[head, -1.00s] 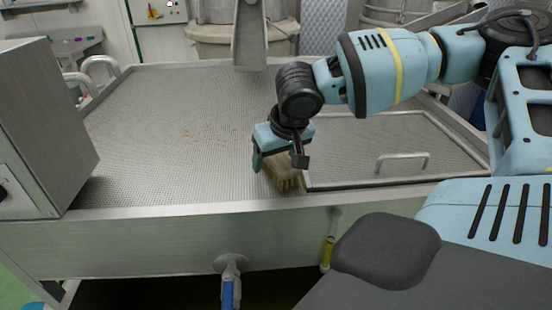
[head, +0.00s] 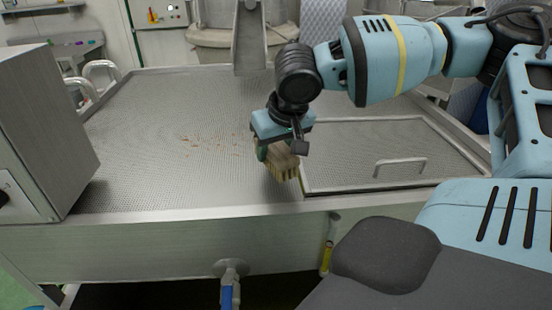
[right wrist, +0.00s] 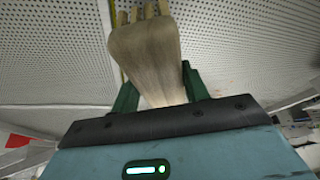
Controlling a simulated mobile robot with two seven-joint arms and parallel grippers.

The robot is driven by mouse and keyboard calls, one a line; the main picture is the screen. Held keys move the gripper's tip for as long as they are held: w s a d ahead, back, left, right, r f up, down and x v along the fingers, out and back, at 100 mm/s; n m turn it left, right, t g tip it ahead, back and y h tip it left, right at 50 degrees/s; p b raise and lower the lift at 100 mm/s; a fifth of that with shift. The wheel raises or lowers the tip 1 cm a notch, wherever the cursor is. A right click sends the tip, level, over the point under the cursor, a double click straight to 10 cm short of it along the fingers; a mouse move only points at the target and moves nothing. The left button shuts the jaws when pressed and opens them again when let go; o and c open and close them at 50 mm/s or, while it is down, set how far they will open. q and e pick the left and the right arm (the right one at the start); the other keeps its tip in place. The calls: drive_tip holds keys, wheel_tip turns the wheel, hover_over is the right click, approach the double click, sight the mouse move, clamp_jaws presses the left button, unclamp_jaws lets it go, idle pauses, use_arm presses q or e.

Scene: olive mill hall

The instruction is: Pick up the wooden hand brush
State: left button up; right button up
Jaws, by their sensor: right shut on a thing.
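The wooden hand brush (head: 281,162) has a pale brown wooden body and light bristles that point down and to the right in the head view. My right gripper (head: 268,152) is shut on the brush and holds it, tilted, over the perforated metal table near its front edge. In the right wrist view the brush (right wrist: 146,55) runs up from between the two green fingers of the gripper (right wrist: 160,92), with a few bristle tufts at its far end. Whether the bristles touch the table I cannot tell. My left gripper is out of view.
The perforated table (head: 140,150) has a raised metal rim along its front. A framed hatch panel with a handle (head: 400,163) lies just right of the brush. Brown crumbs (head: 215,145) are scattered mid-table. A metal box (head: 40,130) stands at the left; a chute (head: 250,40) is behind.

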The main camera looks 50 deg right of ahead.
wheel_tip(320, 180, up, 7)
drive_tip(key=shift+f, duration=0.1)
drive_tip(key=shift+f, duration=0.1)
idle(0.5)
